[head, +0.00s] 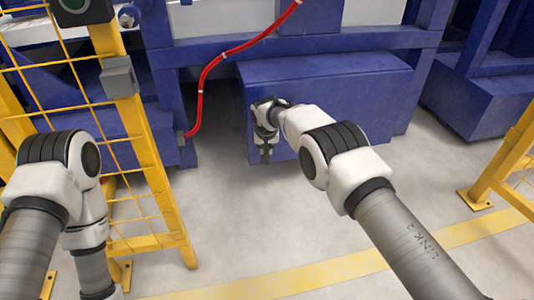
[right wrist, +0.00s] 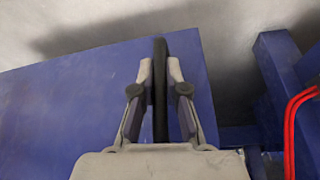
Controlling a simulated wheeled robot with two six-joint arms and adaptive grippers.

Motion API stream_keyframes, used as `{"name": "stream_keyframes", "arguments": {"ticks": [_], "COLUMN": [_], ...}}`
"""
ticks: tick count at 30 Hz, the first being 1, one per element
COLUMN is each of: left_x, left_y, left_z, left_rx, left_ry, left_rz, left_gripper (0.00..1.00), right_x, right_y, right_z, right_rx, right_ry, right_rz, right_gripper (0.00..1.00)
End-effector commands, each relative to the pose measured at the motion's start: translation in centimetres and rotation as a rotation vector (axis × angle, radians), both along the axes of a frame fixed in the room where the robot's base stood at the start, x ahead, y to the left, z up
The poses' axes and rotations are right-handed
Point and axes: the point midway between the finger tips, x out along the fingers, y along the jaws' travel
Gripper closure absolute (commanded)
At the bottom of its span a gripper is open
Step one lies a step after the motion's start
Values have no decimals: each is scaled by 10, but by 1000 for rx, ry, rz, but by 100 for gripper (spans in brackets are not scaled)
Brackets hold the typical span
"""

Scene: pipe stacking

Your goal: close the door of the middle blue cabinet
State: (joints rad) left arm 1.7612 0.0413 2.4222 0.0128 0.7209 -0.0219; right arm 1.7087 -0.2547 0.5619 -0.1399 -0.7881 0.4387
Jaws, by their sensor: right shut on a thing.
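The middle blue cabinet (head: 345,90) is a large blue box under a blue frame in the head view. My right gripper (head: 266,157) is at the left part of its front. In the right wrist view a blue panel (right wrist: 70,100), which looks like its door, fills the left and middle. My right gripper (right wrist: 160,68) is shut on a dark upright bar, the handle (right wrist: 161,105), between its fingers. Part of the handle is hidden by the gripper. I cannot tell how far the door stands open. My left arm is at the lower left; its gripper is out of frame.
A red hose (head: 201,90) hangs left of the cabinet. A yellow mesh fence (head: 160,175) stands at the left, with another yellow post (head: 500,150) at the right. Another blue box (head: 480,100) is at the right. The grey floor (head: 240,225) in front is clear.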

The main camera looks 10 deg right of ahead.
Motion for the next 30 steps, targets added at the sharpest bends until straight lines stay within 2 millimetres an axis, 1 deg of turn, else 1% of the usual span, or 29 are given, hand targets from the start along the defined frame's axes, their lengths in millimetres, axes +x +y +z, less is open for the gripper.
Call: {"name": "stream_keyframes", "arguments": {"ticks": [1, 6, 7, 9, 17, 20, 23, 25, 30], "left_x": [0, 0, 0, 0, 0, 0, 0, 0, 0], "left_y": [0, 0, 0, 0, 0, 0, 0, 0, 0], "left_z": [0, 0, 0, 0, 0, 1, 1, 1, 0], "left_rx": [0, 0, 0, 0, 0, 0, 0, 0, 0], "left_ry": [0, 0, 0, 0, 0, 1, 1, 1, 1], "left_rz": [0, 0, 0, 0, 0, 0, 0, 0, 0], "left_gripper": [52, 52, 52, 52, 52, 52, 52, 52, 52], "right_x": [5, 6, 6, 5, 3, 2, -2, -7, -24], "right_y": [-1, 0, 0, 0, 0, 1, 1, 1, 3], "right_z": [6, 7, 7, 7, 5, 8, 18, 30, 73], "right_rx": [2, 3, 4, 4, 2, 2, 0, 1, 0], "right_ry": [-18, -22, -22, -22, -14, -14, -13, -14, -17], "right_rz": [1, 1, 1, 1, 2, 2, 4, 3, 2], "right_gripper": [100, 100, 84, 62, 62, 62, 62, 62, 62]}}
